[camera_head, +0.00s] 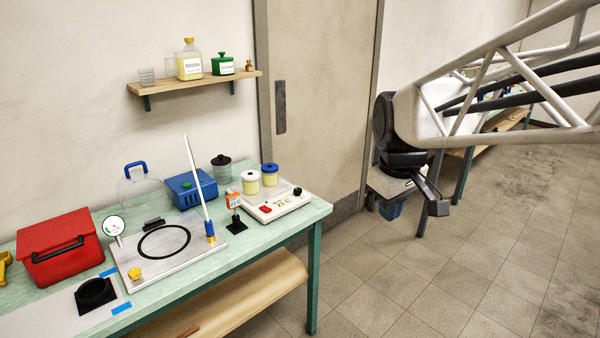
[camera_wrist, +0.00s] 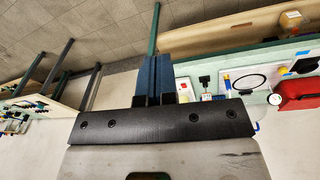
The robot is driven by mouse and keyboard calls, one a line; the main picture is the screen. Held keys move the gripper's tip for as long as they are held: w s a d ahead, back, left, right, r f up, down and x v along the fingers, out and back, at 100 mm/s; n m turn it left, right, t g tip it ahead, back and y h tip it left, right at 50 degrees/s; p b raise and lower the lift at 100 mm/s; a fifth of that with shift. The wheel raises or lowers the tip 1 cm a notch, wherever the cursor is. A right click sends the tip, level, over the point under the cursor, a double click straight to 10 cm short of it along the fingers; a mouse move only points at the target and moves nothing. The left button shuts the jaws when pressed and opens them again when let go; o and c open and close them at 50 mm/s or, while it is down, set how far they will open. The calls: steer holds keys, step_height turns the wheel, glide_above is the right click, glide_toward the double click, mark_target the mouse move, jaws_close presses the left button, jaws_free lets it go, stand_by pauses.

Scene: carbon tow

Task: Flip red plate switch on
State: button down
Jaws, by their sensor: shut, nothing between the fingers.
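A white hot plate (camera_head: 290,206) stands at the right end of the green workbench, with a red switch (camera_head: 265,210) on its front left and a black knob (camera_head: 297,191) on its right. The switch is too small to tell its position. The red switch also shows in the wrist view (camera_wrist: 184,86), just right of my fingers. My gripper (camera_head: 440,207) hangs in the air to the right of the bench, well apart from the hot plate. In the wrist view its two blue fingers (camera_wrist: 154,80) are together, with nothing held.
A red box (camera_head: 60,248) sits far left. The floor below my gripper is clear.

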steer(key=w+a+n, duration=0.3)
steer(key=w, duration=0.4)
steer(key=w+a+n, duration=0.2)
steer(key=w+a, duration=0.1)
steer(key=w, duration=0.4)
steer(key=n+g+h, duration=0.1)
steer(key=n+g, duration=0.2)
steer(key=n, duration=1.2)
glide_above(268, 209)
step_height(268, 209, down, 14)
steer(key=shift+w+a+f, duration=0.3)
steer(key=shift+w+a, duration=0.3)
steer(key=shift+a, duration=0.1)
steer(key=f, duration=0.4)
steer(key=d+f, duration=0.1)
steer(key=f, duration=0.4)
steer(key=s+f, duration=0.1)
steer(key=f, duration=0.4)
steer(key=shift+s+d, duration=0.1)
steer(key=shift+d, duration=0.05)
